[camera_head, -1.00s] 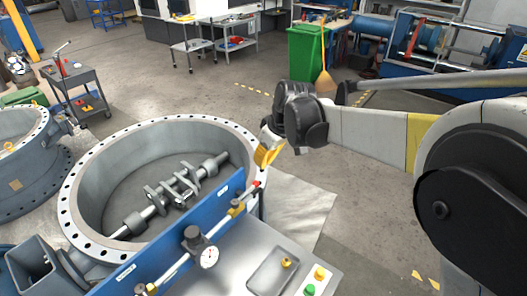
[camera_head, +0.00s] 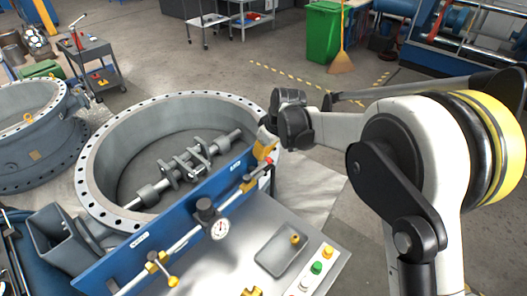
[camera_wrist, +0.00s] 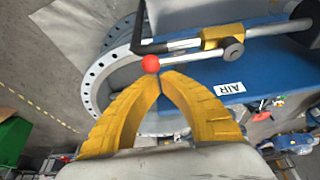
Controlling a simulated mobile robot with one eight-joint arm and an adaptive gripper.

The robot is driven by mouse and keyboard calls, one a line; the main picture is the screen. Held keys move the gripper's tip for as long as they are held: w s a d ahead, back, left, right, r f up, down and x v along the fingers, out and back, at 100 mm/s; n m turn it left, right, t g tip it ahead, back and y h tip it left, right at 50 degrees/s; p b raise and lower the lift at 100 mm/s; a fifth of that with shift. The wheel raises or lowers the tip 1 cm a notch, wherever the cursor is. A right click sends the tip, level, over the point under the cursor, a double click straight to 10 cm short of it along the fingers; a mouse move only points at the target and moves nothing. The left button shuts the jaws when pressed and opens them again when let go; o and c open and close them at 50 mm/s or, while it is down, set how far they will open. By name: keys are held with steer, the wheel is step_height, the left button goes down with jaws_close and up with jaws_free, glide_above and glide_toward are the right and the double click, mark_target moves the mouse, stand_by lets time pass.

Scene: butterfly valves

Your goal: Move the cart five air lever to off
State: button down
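The air lever is a metal rod with a red ball end (camera_wrist: 150,63) and a brass valve body (camera_wrist: 222,37) above the blue panel (camera_wrist: 200,87). A white AIR label (camera_wrist: 229,88) is on the panel beside it. In the head view the brass valve (camera_head: 249,184) sits at the panel's far right end, with a bit of red (camera_head: 271,168) nearby. My gripper's yellow fingers (camera_wrist: 161,76) meet at their tips just below the red ball, with nothing visible between them. Whether they touch the ball is unclear. The gripper also shows in the head view (camera_head: 263,151).
A pressure gauge (camera_head: 219,229) and another yellow valve (camera_head: 161,265) are along the panel's pipe. A large flanged ring (camera_head: 105,145) stands behind the panel. A tray (camera_head: 270,262) and buttons (camera_head: 317,268) are on the cart top. A green bin (camera_head: 324,33) stands at the back.

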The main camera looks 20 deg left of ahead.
mark_target(271, 162)
stand_by(0.4)
steer(key=d+m, duration=0.2)
steer(key=s+d+m+t+b, duration=0.1)
steer(key=m, duration=0.1)
steer(key=shift+d+m+h, duration=0.3)
steer(key=shift+d, duration=0.1)
steer(key=s+d+m+t+h+b, duration=0.1)
steer(key=s+d+m+h+b, duration=0.1)
steer(key=s+d+m, duration=0.3)
steer(key=shift+s+d+m+t+h+b, duration=0.35)
steer(key=shift+s+m+h, duration=0.55)
steer(key=shift+s+m, duration=2)
steer(key=shift+w+a+r+m, duration=0.1)
steer(key=shift+w+m, duration=0.6)
